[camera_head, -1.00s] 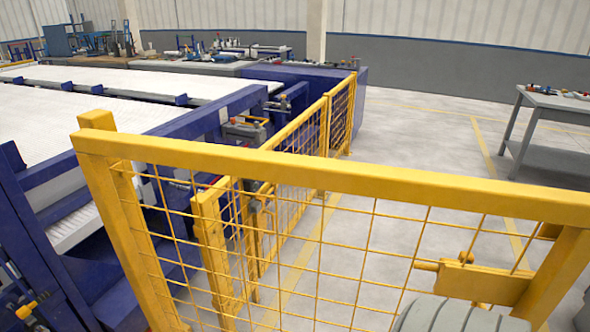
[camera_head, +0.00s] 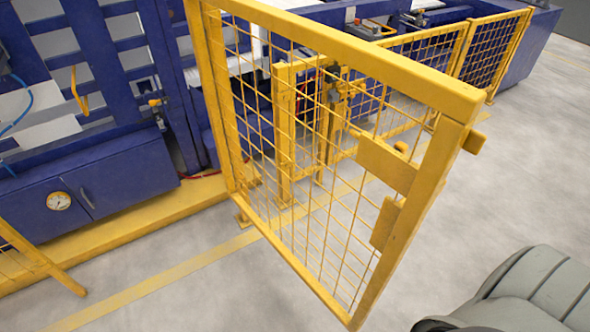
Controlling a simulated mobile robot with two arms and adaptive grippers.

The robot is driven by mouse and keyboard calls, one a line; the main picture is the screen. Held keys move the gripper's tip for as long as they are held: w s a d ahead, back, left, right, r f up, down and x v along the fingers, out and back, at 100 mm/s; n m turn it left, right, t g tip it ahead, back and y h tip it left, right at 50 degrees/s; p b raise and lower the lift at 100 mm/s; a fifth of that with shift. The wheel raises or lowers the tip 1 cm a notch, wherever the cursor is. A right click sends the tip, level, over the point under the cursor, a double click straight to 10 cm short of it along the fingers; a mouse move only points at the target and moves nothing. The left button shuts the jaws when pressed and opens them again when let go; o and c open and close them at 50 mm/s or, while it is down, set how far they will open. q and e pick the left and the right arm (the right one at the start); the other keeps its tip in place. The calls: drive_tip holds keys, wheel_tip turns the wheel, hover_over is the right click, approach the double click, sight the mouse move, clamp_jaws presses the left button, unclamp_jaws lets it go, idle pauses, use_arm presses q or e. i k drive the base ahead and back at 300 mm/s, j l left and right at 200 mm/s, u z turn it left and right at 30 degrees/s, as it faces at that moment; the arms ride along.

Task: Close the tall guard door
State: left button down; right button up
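The tall guard door (camera_head: 465,102) is a yellow frame with wire mesh. It stands open in the middle of the head view, angled out from the blue machine toward me. Its far upright (camera_head: 216,100) is on the left, and its free edge is nearest me on the right. A yellow latch plate (camera_head: 386,164) sits on the free-edge side, with a smaller plate (camera_head: 384,223) below it. A grey rounded arm part of mine shows at the bottom right, apart from the door in the picture. Neither gripper is in view.
A yellow mesh fence (camera_head: 460,50) runs behind the door toward the upper right. The blue machine (camera_head: 110,165) with a round gauge (camera_head: 58,201) fills the left. The grey floor (camera_head: 530,160) right of the door is clear.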

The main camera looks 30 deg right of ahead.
sight(397, 224)
drive_tip(key=k+l+u, duration=0.1)
drive_tip(key=l, duration=0.3)
drive_tip(key=k+l+u, duration=0.1)
drive_tip(key=l, duration=0.25)
drive_tip(key=k+l+u, duration=0.1)
drive_tip(key=l, duration=0.3)
drive_tip(key=k+l+u, duration=0.1)
drive_tip(key=l, duration=0.25)
drive_tip(key=k+l+u, duration=0.1)
drive_tip(key=l, duration=0.25)
drive_tip(key=k+l+u, duration=0.1)
drive_tip(key=k+l, duration=0.6)
drive_tip(key=l, duration=0.15)
